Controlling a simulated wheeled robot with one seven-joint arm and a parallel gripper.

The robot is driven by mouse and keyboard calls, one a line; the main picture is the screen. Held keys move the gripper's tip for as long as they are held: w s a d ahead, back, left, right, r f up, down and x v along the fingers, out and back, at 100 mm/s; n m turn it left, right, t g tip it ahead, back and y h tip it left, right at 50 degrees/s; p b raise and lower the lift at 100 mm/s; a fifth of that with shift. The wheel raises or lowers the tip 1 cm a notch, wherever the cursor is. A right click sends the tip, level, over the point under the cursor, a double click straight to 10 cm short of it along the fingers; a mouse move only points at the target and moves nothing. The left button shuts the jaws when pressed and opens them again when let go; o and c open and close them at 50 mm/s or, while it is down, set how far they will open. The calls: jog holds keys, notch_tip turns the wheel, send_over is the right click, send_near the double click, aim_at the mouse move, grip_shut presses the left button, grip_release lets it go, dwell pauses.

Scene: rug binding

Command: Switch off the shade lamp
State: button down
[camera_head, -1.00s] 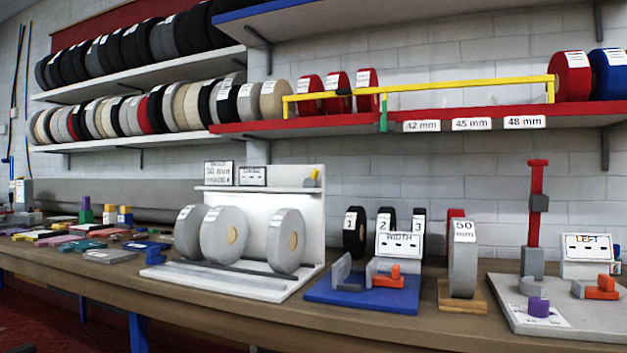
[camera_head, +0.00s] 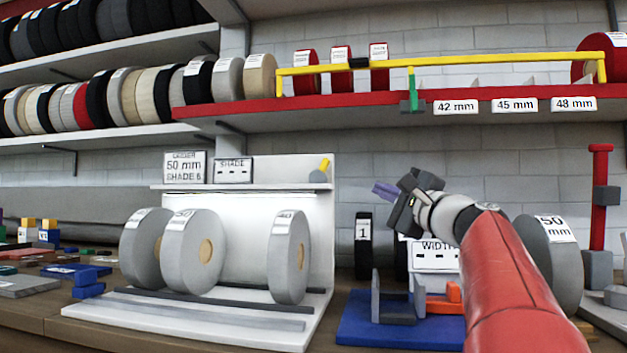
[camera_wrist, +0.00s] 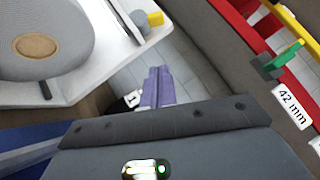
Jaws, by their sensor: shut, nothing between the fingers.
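The white shade booth (camera_head: 318,225) stands on the bench with grey rolls in it. Its back panel looks bright under the upper ledge (camera_head: 240,187). A small yellow lever on a grey base (camera_head: 320,171), which looks like the lamp's switch, sits tilted at the ledge's right end. The fingers also show in the wrist view (camera_wrist: 158,85).
A red shelf (camera_head: 330,104) with a yellow rail (camera_head: 440,63) and a green hanging piece (camera_head: 412,92) runs above my gripper. Below my arm is a blue base (camera_head: 355,325) with a WIDTH sign (camera_head: 435,256). A 50 mm roll (camera_head: 550,262) stands at right.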

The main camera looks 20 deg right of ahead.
jog(key=shift+r, duration=0.15)
jog(key=p, duration=0.4)
send_near(328, 165)
jog(key=w+d, duration=0.3)
jog(key=w, duration=0.1)
jog(key=a, duration=0.1)
jog(key=w+a+r+p, duration=0.1)
jog(key=w+a, duration=0.1)
jog(key=shift+w+a+r, duration=0.1)
jog(key=shift+w+r, duration=0.05)
jog(key=shift+r, duration=0.1)
jog(key=shift+r, duration=0.1)
